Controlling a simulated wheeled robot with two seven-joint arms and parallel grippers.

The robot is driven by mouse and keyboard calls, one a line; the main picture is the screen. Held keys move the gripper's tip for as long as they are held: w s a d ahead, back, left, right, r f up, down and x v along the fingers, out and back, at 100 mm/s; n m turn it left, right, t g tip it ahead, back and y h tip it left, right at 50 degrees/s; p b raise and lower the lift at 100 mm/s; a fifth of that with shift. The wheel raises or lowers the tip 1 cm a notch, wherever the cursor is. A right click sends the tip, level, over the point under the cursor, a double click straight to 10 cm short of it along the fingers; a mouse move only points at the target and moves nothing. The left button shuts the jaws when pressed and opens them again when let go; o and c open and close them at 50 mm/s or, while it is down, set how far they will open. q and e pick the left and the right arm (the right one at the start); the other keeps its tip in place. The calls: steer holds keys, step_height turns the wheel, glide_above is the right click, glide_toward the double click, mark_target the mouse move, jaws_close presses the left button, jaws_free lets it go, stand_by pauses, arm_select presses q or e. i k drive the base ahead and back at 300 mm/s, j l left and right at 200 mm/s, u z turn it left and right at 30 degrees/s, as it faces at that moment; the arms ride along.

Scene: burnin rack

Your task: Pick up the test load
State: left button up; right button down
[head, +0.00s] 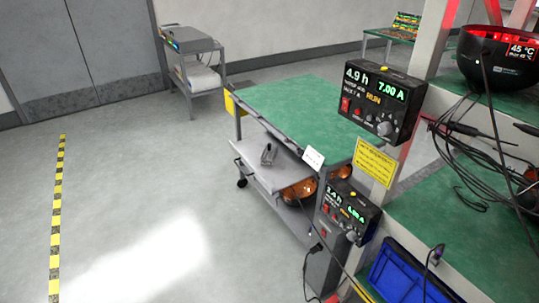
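I cannot tell for sure which thing is the test load. A black box (376,101) with a green display reading 4.9 h, 7.00 A and RUN, a red switch and a knob is at the white rack post. A second, similar black box (346,215) with a lit display sits lower, beside the cart, with a cable near it. Neither of my grippers is in view.
A cart with a bare green top (300,113) stands left of the rack; its grey shelf (262,170) holds a small grey object. The rack's green shelf (440,219) has loose black cables. A blue crate (405,280) sits below. The floor at left is clear.

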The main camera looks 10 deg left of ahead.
mark_target(268, 154)
steer(key=j+z, duration=0.1)
steer(key=z, duration=0.45)
steer(key=i+j+z, duration=0.2)
steer(key=j+z, duration=0.2)
steer(key=j, duration=0.55)
steer(key=j+z, duration=0.45)
steer(key=j, duration=0.45)
steer(key=i, duration=0.05)
